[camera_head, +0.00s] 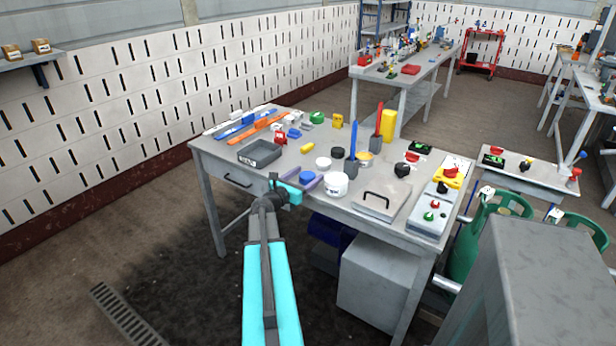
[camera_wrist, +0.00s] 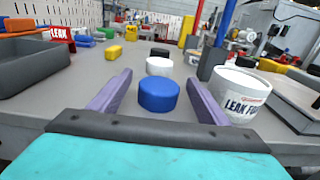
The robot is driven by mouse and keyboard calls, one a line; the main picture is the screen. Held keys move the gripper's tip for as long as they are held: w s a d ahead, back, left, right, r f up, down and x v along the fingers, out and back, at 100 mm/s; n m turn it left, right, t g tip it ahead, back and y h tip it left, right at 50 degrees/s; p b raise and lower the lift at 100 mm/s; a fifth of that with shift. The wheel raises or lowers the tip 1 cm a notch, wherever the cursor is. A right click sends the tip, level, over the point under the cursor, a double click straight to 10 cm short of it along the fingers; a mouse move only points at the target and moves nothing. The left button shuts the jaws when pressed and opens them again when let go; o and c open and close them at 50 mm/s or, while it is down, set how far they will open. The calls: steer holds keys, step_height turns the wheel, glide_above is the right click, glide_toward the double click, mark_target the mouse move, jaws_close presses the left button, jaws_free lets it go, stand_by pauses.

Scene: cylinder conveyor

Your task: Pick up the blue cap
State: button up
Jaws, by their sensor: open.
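The blue cap (camera_wrist: 158,94) is a short round cylinder standing on the grey table (camera_wrist: 40,112). In the wrist view it sits between the two purple fingers of my gripper (camera_wrist: 157,88), with a gap on each side. My gripper is open and empty, low over the table's front edge. In the head view the blue cap (camera_head: 306,177) shows between the purple fingers of my gripper (camera_head: 301,186), close to the front edge.
A white cap (camera_wrist: 159,66) and a black cap (camera_wrist: 159,52) stand behind the blue cap. A white "LEAK" tub (camera_wrist: 238,97) stands close to the right finger. A dark grey tray (camera_wrist: 32,68) is at the left. A lidded box (camera_head: 381,198) lies further right.

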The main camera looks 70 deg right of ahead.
steer(key=shift+s+d, duration=0.15)
steer(key=shift+d, duration=0.25)
steer(key=c, duration=1.1)
steer(key=shift+c, duration=0.2)
steer(key=shift+r, duration=0.1)
